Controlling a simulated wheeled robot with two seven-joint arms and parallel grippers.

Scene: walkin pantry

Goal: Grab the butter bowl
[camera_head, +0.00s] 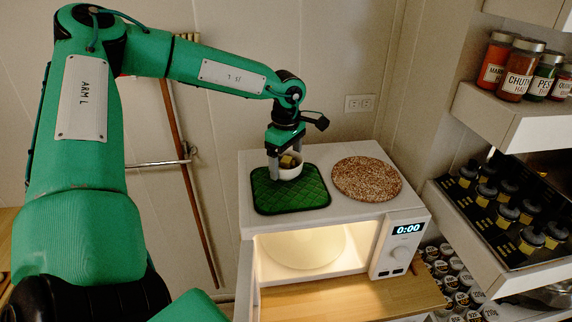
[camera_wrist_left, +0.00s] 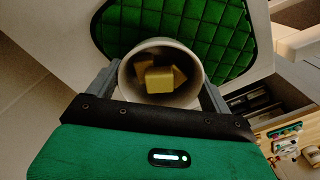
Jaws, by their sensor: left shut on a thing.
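The butter bowl (camera_head: 291,170) is a small white bowl with yellow butter pieces in it. It is at the green quilted mat (camera_head: 290,200) on top of the microwave; I cannot tell whether it touches the mat. In the left wrist view the bowl (camera_wrist_left: 138,88) sits between the fingers, with butter chunks (camera_wrist_left: 160,79) inside. My left gripper (camera_head: 286,166) comes from above and is shut on the bowl, one finger on each side. My right gripper is not in view.
A round speckled trivet (camera_head: 366,179) lies to the right on the white microwave (camera_head: 375,213). The microwave door is open, its inside lit and holding a round plate (camera_head: 300,246). Shelves with spice jars (camera_head: 520,70) and dark-capped jars (camera_head: 505,215) stand at right.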

